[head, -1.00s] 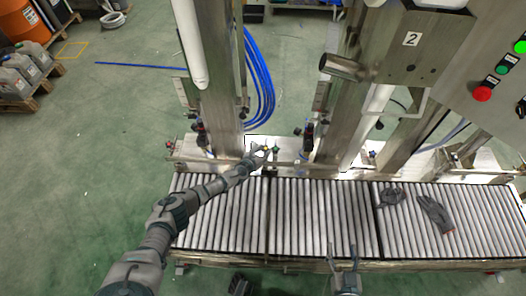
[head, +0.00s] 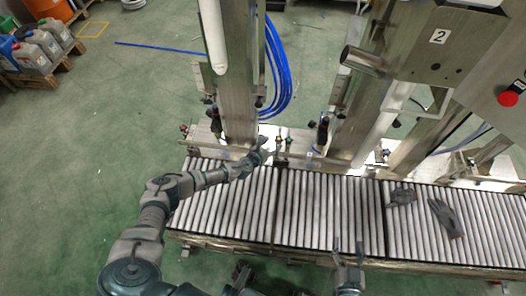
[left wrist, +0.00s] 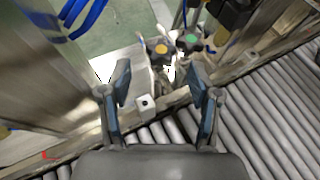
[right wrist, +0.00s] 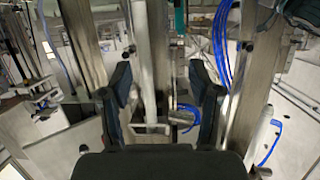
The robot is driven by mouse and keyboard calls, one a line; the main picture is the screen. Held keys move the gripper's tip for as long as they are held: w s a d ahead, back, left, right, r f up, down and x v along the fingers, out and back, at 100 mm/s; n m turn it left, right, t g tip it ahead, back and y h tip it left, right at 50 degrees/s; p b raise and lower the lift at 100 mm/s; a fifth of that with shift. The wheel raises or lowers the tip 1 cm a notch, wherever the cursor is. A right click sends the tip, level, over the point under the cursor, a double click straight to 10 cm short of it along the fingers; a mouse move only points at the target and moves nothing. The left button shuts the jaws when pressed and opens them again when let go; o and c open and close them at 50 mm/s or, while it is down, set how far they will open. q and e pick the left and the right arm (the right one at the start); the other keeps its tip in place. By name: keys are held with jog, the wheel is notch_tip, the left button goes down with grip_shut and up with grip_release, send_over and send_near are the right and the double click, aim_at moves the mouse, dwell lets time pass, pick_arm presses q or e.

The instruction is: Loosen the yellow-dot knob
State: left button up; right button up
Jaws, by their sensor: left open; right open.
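The yellow-dot knob (left wrist: 161,48) is a dark star-shaped knob with an orange-yellow centre, ahead of my left gripper in the left wrist view. A similar green-dot knob (left wrist: 190,42) sits just right of it. My left gripper (left wrist: 166,90) is open and empty, its fingers spread short of the knobs and not touching them. In the head view my left gripper (head: 261,148) is at the far edge of the conveyor, left of the knobs. My right gripper (head: 348,250) is open and empty over the conveyor's near edge; its fingers also show in the right wrist view (right wrist: 162,90).
The roller conveyor (head: 325,205) runs across the front, with dark gloves (head: 445,217) on its right part. Metal columns (head: 238,105) rise behind it, with blue hoses (head: 285,75) beside one. A red button (head: 508,98) is at upper right. The rail (left wrist: 75,140) crosses below the knobs.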

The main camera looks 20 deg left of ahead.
pick_arm(q)
jog(key=v, duration=0.8)
jog(key=shift+w, duration=0.1)
